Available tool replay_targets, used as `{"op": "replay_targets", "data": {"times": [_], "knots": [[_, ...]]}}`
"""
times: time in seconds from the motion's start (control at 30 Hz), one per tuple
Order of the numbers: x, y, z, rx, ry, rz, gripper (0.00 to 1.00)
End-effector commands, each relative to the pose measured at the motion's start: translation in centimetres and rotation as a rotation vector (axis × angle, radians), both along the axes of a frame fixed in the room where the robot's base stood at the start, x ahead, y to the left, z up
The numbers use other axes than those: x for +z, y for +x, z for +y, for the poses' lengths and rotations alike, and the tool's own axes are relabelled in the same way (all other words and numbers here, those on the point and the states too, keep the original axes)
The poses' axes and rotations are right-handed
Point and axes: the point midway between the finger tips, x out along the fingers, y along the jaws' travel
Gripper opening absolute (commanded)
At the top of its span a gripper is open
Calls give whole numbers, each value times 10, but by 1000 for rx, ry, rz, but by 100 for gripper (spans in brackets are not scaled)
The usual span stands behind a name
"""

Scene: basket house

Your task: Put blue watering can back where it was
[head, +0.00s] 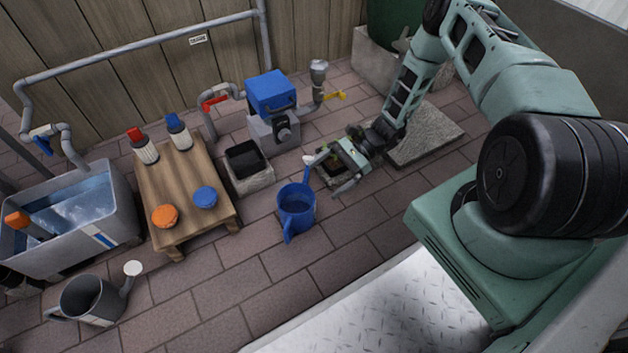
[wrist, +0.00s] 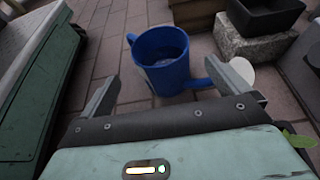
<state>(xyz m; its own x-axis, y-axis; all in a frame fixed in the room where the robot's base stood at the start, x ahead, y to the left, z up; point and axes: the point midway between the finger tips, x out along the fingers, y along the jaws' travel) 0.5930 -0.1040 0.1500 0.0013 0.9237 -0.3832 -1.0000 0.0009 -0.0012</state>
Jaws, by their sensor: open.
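The blue watering can (head: 297,208) stands upright on the brick paving, right of the low wooden table in the head view. Its handle points toward the bottom of the picture and its pale spout head toward my gripper. My gripper (head: 330,176) is low, just right of the can, with its jaws open and empty. In the wrist view the can (wrist: 162,58) lies ahead, beyond the open fingers (wrist: 172,92). Its spout runs toward the right finger, which partly overlaps it; I cannot tell whether they touch.
A grey watering can (head: 92,300) stands at front left, below a water trough (head: 115,205). The wooden table (head: 178,221) holds bottles and orange and blue lids. A black pot on a stone block (head: 250,176) and a blue-topped pump (head: 272,92) stand behind. Paving in front is clear.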

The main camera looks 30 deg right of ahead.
Motion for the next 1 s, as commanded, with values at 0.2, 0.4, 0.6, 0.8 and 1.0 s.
{"op": "replay_targets", "data": {"times": [0.2,0.4,0.6,0.8,1.0], "knots": [[13,2,-9,29,-10,-15,100],[77,11,26,272,-92,-136,100],[164,-5,83,643,-212,-337,100],[240,-47,132,1007,-325,-566,100],[299,-105,163,1356,-429,-825,100]]}}
